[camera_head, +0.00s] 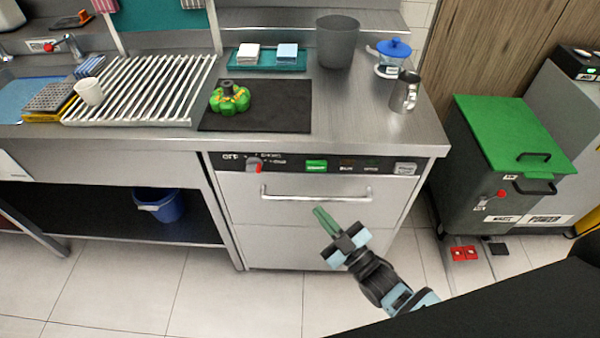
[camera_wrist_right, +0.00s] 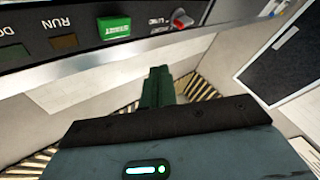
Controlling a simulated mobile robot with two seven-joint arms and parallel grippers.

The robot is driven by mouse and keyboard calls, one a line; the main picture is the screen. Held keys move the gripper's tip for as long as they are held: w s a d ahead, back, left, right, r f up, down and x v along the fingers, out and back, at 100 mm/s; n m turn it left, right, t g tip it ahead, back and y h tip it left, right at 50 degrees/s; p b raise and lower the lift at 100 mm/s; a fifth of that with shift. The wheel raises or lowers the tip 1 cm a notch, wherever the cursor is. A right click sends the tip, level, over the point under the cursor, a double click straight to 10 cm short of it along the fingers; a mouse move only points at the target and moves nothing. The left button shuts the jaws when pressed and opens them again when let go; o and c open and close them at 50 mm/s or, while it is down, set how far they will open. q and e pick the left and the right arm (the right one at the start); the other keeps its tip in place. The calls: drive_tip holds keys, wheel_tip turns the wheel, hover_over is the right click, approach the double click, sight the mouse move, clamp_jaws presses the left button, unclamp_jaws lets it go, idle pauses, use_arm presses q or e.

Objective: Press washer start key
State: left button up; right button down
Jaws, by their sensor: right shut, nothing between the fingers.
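The washer (camera_head: 300,215) is a steel under-counter unit with a black control strip along its top. A green start key (camera_head: 316,166) sits on the strip, between a red-tipped knob (camera_head: 255,166) and darker labelled keys. The green key also shows in the right wrist view (camera_wrist_right: 114,27), at the upper middle, beside the RUN light (camera_wrist_right: 63,41). My right gripper (camera_head: 321,214) is shut and empty, its green fingers together. It is in front of the washer door, below the handle and the key, apart from the key. In the right wrist view its fingers (camera_wrist_right: 158,85) lie below the strip. My left gripper is not visible.
A horizontal door handle (camera_head: 316,195) sticks out between my right fingers and the key's height. The counter above holds a black mat (camera_head: 280,105), a grey bin (camera_head: 338,42) and a metal jug (camera_head: 405,90). A green-lidded bin (camera_head: 510,135) stands to the right.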

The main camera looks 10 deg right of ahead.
sight(306, 165)
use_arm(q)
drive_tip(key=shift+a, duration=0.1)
use_arm(e)
drive_tip(key=shift+w+a+r+n+y, duration=0.25)
drive_tip(key=shift+w+r+n+y, duration=0.05)
drive_tip(key=shift+w+r+y, duration=0.1)
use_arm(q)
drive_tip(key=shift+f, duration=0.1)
use_arm(e)
drive_tip(key=shift+w, duration=0.15)
